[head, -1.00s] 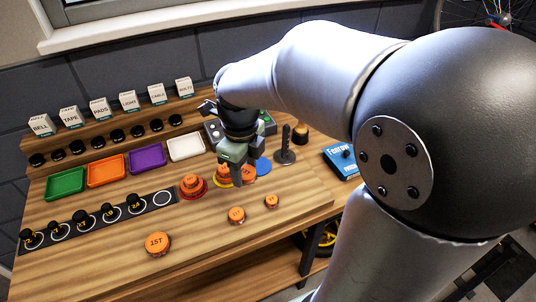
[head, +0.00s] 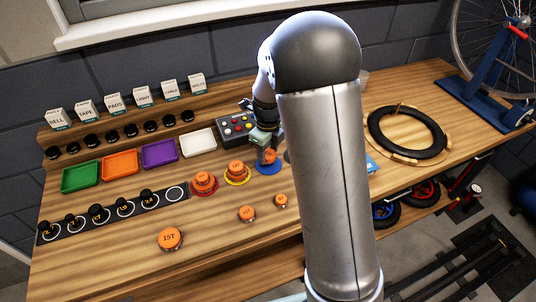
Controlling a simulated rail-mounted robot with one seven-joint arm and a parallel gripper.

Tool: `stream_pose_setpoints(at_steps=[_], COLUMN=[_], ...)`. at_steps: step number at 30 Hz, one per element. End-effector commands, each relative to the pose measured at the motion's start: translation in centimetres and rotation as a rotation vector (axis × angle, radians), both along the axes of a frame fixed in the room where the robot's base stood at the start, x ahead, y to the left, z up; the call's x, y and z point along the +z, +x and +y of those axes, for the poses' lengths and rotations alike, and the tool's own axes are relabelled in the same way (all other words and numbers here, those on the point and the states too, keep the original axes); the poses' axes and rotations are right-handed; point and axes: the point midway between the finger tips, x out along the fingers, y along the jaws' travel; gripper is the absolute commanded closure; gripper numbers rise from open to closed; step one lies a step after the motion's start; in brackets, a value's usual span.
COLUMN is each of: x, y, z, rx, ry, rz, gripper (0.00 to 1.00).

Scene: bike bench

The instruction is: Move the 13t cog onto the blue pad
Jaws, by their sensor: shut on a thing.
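My gripper (head: 265,141) is in the head view, pointing down over the blue pad (head: 269,169). It is shut on an orange cog (head: 269,157), partly hidden by the jaws. Its label is too small to read, so I cannot confirm that it is the 13t cog. The held cog is over the blue pad; whether it touches the pad cannot be told. The yellow pad (head: 238,181), just left, bears an orange cog (head: 236,167). The red pad (head: 205,191), further left, bears stacked orange cogs (head: 204,179).
A 15T cog (head: 170,238) and two smaller orange cogs (head: 247,213) (head: 281,200) lie loose in front. A grey button box (head: 236,128) stands behind the pads. Coloured trays (head: 158,153) are at left. My arm hides the bench right of the blue pad.

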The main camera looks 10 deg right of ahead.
Motion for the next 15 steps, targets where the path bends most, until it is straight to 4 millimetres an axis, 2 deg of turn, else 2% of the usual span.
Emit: stream_pose_setpoints(at_steps=[4,15], x=[-2.1,-2.8], y=[-0.1,-0.1], z=[0.0,0.0], rx=[0.000,0.001], ry=[0.000,-0.001], rz=[0.004,0.002], gripper=[0.76,0.76])
